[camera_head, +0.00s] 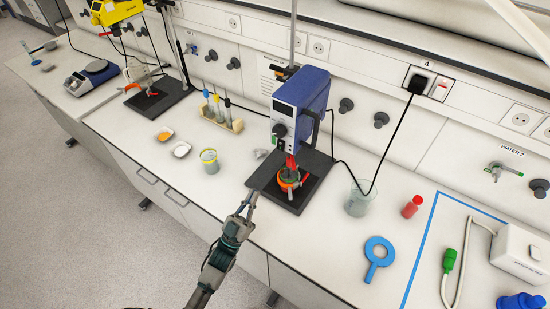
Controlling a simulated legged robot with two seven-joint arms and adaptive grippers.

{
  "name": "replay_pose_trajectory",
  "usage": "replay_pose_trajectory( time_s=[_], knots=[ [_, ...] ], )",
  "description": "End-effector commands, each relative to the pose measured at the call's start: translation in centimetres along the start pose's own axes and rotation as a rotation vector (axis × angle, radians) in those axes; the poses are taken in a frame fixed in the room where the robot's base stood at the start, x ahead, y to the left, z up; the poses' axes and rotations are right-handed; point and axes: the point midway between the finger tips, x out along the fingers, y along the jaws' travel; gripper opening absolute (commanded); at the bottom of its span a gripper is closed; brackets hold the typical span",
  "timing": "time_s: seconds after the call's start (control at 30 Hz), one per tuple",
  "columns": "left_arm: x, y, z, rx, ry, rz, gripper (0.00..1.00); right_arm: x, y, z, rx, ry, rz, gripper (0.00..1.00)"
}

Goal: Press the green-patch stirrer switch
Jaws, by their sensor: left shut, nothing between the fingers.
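A blue overhead stirrer (302,92) stands on a black base plate (312,192) in the middle of the bench. My left gripper (251,198) is shut and empty at the front left edge of the plate, below and left of the stirrer head. I cannot tell whether it touches the plate. My right gripper is not in view.
A cup with a yellow rim (209,161) and a tube rack (222,120) stand to the left.

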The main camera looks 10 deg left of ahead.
Motion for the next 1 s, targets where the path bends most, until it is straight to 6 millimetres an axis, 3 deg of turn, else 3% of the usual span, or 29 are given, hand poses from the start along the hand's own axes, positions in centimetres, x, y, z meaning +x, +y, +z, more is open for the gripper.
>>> replay_pose_trajectory(
  time_s=[0.27,0.37,0.77,1.0],
  knots=[
    [0.6,0.0,-0.1,0.001,-0.001,-0.001,0.0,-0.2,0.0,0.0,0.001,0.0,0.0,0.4],
    [1.9,0.0,-0.1,0.001,0.0,-0.001,0.0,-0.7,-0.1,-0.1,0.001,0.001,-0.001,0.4],
    [10.2,0.0,-0.2,0.001,-0.001,-0.002,0.0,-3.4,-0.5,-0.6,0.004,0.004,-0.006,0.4],
    [12.4,0.0,2.3,0.0,-0.004,-0.002,0.0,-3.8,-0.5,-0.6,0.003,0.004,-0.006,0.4]
  ],
)
